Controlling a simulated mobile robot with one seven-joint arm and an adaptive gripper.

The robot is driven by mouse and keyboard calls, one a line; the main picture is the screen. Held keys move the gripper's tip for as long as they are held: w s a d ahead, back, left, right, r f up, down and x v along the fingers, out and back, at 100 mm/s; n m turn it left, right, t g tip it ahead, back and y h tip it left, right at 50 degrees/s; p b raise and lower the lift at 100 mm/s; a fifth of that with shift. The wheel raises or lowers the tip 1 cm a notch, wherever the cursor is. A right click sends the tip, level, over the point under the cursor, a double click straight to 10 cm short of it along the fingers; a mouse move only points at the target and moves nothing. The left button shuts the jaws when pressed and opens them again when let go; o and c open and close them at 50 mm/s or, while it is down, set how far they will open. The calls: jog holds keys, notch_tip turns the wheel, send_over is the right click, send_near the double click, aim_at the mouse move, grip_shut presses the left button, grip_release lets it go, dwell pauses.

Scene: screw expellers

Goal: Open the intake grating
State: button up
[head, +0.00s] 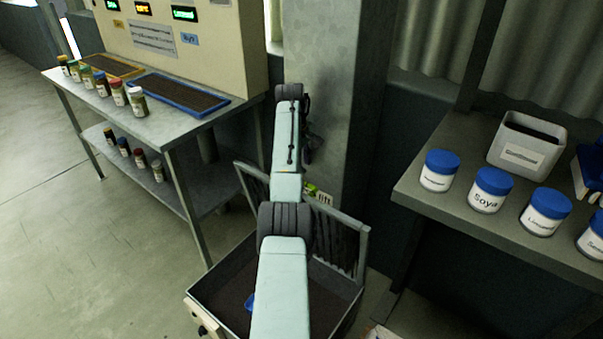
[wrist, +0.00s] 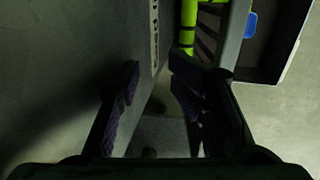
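The intake grating (head: 364,240) is a grey barred frame. It stands raised and steeply tilted at the back of the open intake box (head: 197,284), close to the grey column. Its green handle (head: 318,193) shows just right of my arm and also in the wrist view (wrist: 188,25). My gripper (wrist: 155,68) is open, with nothing visible between its fingers. Its right finger is close to the grating frame (wrist: 235,35); I cannot tell whether they touch. In the head view my arm hides the grating's middle and most of my gripper.
A grey column (head: 325,80) stands directly behind the grating. A blue object (head: 250,302) lies in the box. A metal table (head: 170,123) with jars and trays is at left. A shelf (head: 440,205) with blue-lidded tubs and a grey bin (head: 527,145) is at right. Floor at left is clear.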

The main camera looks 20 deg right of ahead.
jog(key=shift+s+a+r, duration=0.15)
jog(key=shift+a+r, duration=0.15)
jog(key=shift+r, duration=0.25)
jog(key=shift+s+a+r, duration=0.1)
jog(key=shift+a+r, duration=0.2)
jog(key=shift+r, duration=0.3)
jog(key=shift+s+a+r, duration=0.15)
jog(key=shift+a+r, duration=0.15)
jog(key=shift+r, duration=0.25)
